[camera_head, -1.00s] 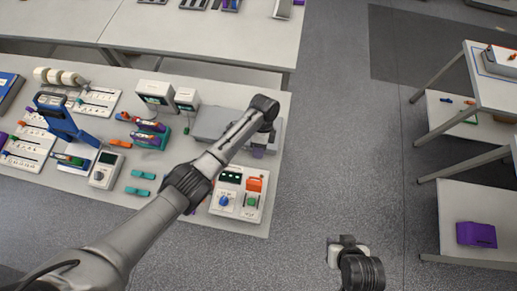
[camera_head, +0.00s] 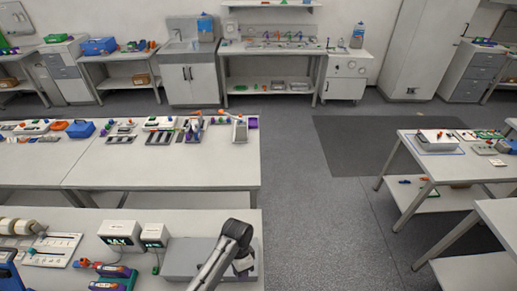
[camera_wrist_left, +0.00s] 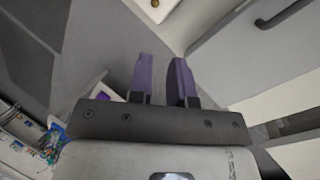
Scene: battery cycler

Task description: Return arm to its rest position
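My left arm comes up from the bottom edge of the head view over the near bench (camera_head: 85,218). Its dark wrist joint is bent, and the left gripper (camera_head: 243,264) hangs down beside a flat grey box (camera_head: 188,258) near the bench's right end. The wrist view shows the left gripper's two purple fingers (camera_wrist_left: 163,72) apart, with nothing between them. My right gripper is not in the head view.
White display units (camera_head: 120,234) and battery holders (camera_head: 113,277) stand left of the arm. A second bench (camera_head: 205,178) with equipment lies behind. Tables (camera_head: 455,170) stand at the right. The floor aisle (camera_head: 330,230) between is clear.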

